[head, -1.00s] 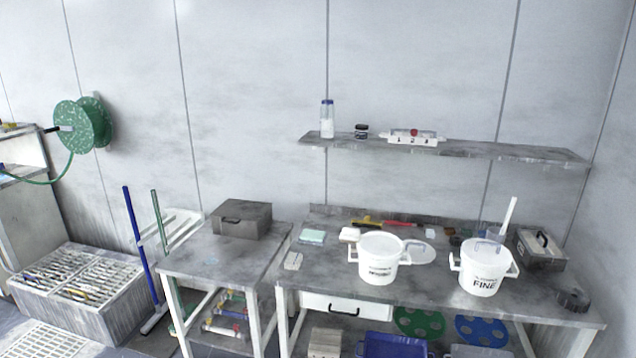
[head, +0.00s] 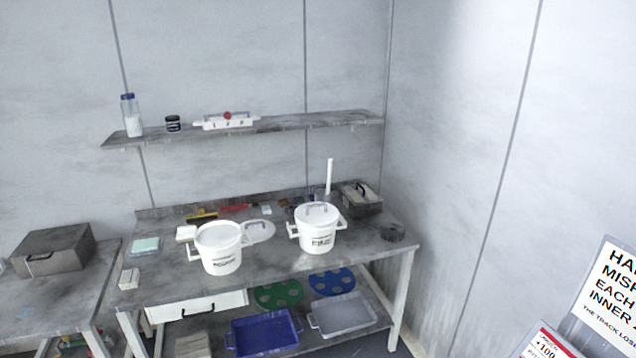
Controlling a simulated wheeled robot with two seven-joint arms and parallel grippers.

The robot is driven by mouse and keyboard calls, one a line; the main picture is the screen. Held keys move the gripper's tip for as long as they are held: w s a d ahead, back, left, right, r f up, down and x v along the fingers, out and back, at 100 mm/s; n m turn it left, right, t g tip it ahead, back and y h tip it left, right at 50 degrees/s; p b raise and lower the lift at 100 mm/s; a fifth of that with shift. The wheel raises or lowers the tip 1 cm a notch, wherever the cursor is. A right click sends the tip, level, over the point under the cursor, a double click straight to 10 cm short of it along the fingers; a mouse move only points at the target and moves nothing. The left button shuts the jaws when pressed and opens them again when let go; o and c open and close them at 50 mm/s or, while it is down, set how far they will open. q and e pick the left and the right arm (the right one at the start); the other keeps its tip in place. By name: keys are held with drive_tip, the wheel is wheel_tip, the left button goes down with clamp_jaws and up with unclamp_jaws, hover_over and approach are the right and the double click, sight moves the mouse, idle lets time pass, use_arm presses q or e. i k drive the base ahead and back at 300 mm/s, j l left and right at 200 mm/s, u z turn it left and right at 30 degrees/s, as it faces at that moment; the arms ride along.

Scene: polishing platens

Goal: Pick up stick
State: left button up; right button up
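A white stick (head: 330,174) stands upright at the back of the workbench, behind the lidded white bucket (head: 317,232). Its lower end is in or beside a small clear container (head: 322,196); I cannot tell which. Neither of my grippers is in the head view.
The workbench (head: 285,256) also carries an open white bucket (head: 219,250), a round lid (head: 259,231) and a grey metal box (head: 359,198). A wall shelf (head: 270,125) hangs above it. A blue tray (head: 264,334) and a grey tray (head: 343,315) are below. Signs (head: 606,290) stand at the right.

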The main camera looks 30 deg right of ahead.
sight(329, 167)
drive_tip(key=i+l+z, duration=0.2)
drive_tip(key=i+z, duration=0.15)
drive_tip(key=i, duration=0.25)
drive_tip(key=i+z, duration=0.35)
drive_tip(key=i, duration=0.2)
drive_tip(key=i+j+z, duration=0.1)
drive_tip(key=i+z, duration=0.25)
drive_tip(key=i, duration=0.25)
drive_tip(key=i+j+z, duration=0.35)
drive_tip(key=i, duration=0.25)
drive_tip(key=l+u, duration=0.1)
drive_tip(key=u, duration=1.4)
drive_tip(key=j+z, duration=0.1)
drive_tip(key=z, duration=1.4)
drive_tip(key=k+l+u, duration=0.1)
drive_tip(key=u, duration=0.7)
drive_tip(key=k, duration=0.05)
